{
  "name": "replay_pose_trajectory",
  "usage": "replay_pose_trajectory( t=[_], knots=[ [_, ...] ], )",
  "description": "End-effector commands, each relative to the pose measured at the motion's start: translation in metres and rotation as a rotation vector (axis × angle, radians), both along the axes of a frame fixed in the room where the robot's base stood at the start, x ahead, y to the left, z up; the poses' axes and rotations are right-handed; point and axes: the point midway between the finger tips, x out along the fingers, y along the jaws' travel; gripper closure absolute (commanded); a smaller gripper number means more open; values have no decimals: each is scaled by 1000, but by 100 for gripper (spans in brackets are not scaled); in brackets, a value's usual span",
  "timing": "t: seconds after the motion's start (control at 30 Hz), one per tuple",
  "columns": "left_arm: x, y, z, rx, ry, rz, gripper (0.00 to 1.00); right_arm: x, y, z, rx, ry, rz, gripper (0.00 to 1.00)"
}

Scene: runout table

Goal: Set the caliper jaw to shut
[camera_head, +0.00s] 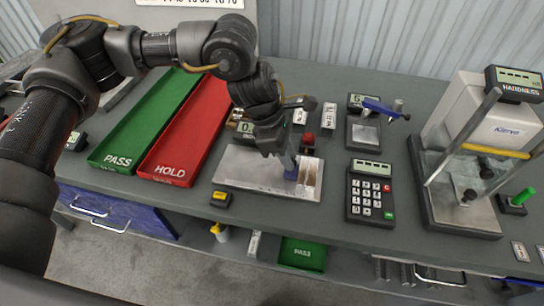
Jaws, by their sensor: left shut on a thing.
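My left arm comes in from the left and reaches over the middle of the table. My left gripper (287,160) points down and is shut on a blue part of the caliper jaw (291,174) at the right of a pale metal plate (240,178). The gripper covers much of the caliper, so the gap of its jaw cannot be told. A small display reading 0 (247,127) stands just behind the plate, partly hidden by the gripper. My right gripper is not in view.
Green PASS tray (120,150) and red HOLD tray (175,160) lie to the left. A keypad (370,192) and a small gauge with a blue arm (365,133) are to the right. The hardness tester (490,130) stands at far right. A small yellow-topped block (221,198) lies near the front edge.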

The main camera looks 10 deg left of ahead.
Motion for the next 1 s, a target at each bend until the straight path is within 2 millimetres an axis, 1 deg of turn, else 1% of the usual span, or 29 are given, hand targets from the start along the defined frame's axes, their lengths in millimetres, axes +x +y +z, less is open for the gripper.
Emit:
replay_pose_trajectory(
  t=[0.03,0.23,0.27,0.4,0.43,0.67,0.77,0.87,1.0],
  knots=[
    [-1,-3,1,-6,1,-4,100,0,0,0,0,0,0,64],
    [-1,-4,1,-8,1,-6,100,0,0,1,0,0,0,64],
    [-1,-4,1,-8,1,-6,78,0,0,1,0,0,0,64],
    [-1,-3,1,-7,2,-5,59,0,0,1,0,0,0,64],
    [-1,-3,1,-7,2,-5,57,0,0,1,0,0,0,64],
    [-1,-1,1,-5,2,-2,57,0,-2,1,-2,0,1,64],
    [-1,0,4,-5,0,-2,57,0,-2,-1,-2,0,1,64],
    [0,4,14,-7,-2,-2,57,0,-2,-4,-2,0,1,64],
    [1,14,39,-7,-3,-2,57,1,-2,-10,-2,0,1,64]
  ],
)
